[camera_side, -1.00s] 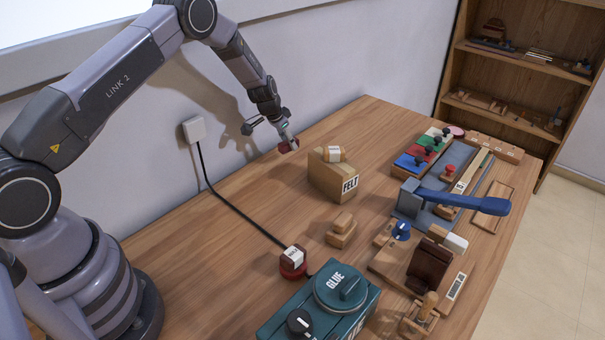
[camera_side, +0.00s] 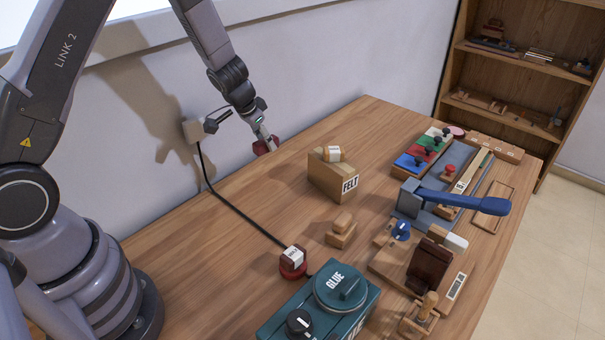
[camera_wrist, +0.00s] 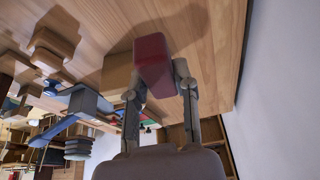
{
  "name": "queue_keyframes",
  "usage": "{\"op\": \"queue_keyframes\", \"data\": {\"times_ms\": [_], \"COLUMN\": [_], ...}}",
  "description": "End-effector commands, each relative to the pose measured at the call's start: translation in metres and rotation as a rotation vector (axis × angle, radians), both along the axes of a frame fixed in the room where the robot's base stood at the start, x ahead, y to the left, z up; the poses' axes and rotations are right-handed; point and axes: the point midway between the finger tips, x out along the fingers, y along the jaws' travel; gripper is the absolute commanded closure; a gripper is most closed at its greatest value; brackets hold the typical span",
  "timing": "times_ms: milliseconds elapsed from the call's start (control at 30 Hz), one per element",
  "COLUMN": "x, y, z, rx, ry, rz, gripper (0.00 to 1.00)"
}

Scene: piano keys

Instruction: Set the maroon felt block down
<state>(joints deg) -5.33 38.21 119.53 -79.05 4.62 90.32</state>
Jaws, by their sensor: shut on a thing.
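My gripper (camera_side: 262,137) is at the back of the table near the wall, pointing down. It is shut on the maroon felt block (camera_side: 264,147), which shows as a small dark red piece at the fingertips. In the wrist view the maroon block (camera_wrist: 151,62) sits between the two fingers (camera_wrist: 158,88), with wood surface behind it. Whether the block touches the table is hard to tell. The wooden box marked FELT (camera_side: 333,178) stands to the right of my gripper, apart from it.
A small wooden block (camera_side: 341,231), a red-based button (camera_side: 293,262) with a cable, and the teal GLUE unit (camera_side: 320,306) stand nearer the front. A blue-handled lever press (camera_side: 450,198) and coloured trays (camera_side: 424,150) are at the right. Bare table lies around the gripper.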

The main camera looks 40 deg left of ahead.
Motion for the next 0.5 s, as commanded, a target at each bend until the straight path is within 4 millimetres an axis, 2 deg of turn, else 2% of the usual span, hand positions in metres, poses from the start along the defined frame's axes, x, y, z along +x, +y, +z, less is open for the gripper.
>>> {"op": "queue_keyframes", "data": {"times_ms": [33, 100, 300, 400, 500], "x": [-0.007, -0.018, -0.048, -0.056, -0.054], "y": [-0.017, -0.035, -0.076, -0.083, -0.078], "z": [0.007, 0.015, 0.032, 0.031, 0.02], "rx": [0.0, 0.001, 0.0, -0.005, -0.012], "ry": [0.0, 0.001, -0.001, 0.0, 0.004], "rz": [0.004, 0.024, 0.11, 0.212, 0.376], "gripper": [0.92, 0.92, 0.92, 0.92, 0.92]}}
